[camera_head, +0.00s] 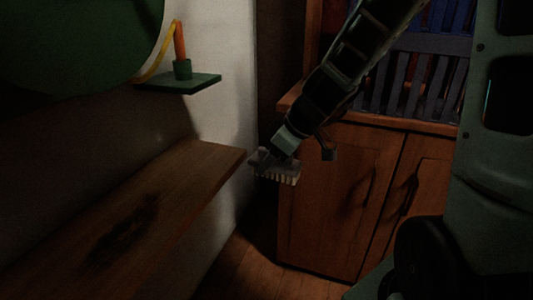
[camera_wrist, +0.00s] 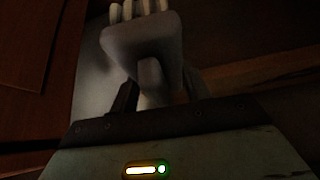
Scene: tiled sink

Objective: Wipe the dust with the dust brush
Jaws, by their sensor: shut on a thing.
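The dust brush (camera_head: 278,170) is a grey block with pale bristles along its lower side. My gripper (camera_head: 277,154) is shut on it and holds it in the air, just off the right end of the wooden shelf (camera_head: 190,176). In the wrist view the brush (camera_wrist: 143,45) fills the top middle, with its bristles at the upper edge, and my gripper (camera_wrist: 150,95) is around its stem. A dark patch that looks like dust (camera_head: 124,232) lies on the front part of the wooden shelf. The brush is apart from the patch, to its upper right.
A wooden cabinet (camera_head: 330,215) with a dark rack (camera_head: 415,80) on top stands behind the brush. A small green wall shelf (camera_head: 180,82) and a large round green object (camera_head: 75,45) are above the wooden shelf. The right part of the wooden shelf is clear.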

